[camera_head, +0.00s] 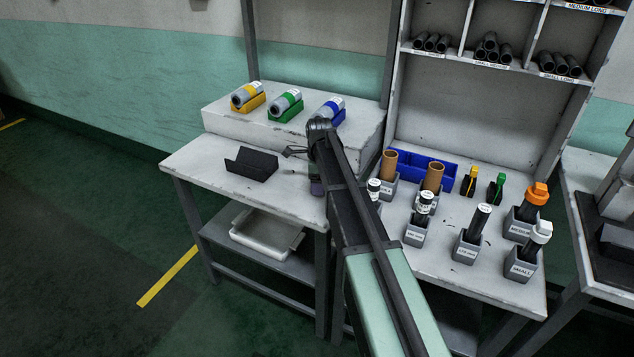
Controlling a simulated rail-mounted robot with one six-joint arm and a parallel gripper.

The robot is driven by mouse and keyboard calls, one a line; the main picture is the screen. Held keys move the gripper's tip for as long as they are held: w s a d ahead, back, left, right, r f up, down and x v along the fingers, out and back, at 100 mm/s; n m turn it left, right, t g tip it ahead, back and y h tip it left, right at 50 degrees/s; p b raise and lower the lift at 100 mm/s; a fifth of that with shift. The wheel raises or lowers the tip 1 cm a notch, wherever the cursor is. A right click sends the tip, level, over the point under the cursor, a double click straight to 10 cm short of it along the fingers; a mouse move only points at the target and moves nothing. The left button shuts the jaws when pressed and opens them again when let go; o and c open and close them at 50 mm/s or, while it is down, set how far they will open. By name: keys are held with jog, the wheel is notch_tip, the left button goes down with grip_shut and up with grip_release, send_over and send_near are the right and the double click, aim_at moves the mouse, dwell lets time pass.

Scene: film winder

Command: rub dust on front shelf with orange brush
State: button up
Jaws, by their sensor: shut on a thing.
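My arm reaches from the bottom up to the left table, and my gripper (295,151) is small and dark at its far end, beside a black angled stand (251,164). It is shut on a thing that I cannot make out. No orange brush can be told in its grip. An orange-topped dark tool (537,194) stands upright in a grey holder marked MEDIUM at the right. A white shelf surface (445,275) on the right bench carries dark specks; I cannot tell whether they are dust. Which surface is the front shelf is unclear.
Yellow, green and blue cradles (285,106) hold rolls on a raised white block. Several grey holders, brown tubes (432,177) and a blue bin (458,174) crowd the right bench. The left table's front is mostly clear.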

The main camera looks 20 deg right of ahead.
aim_at(286, 176)
jog(key=shift+w+a, duration=4.2)
jog(key=shift+w, duration=0.2)
notch_tip(286, 176, up, 6)
jog(key=p, duration=0.6)
notch_tip(286, 176, up, 3)
jog(key=p, duration=0.3)
jog(key=shift+s+d, duration=0.1)
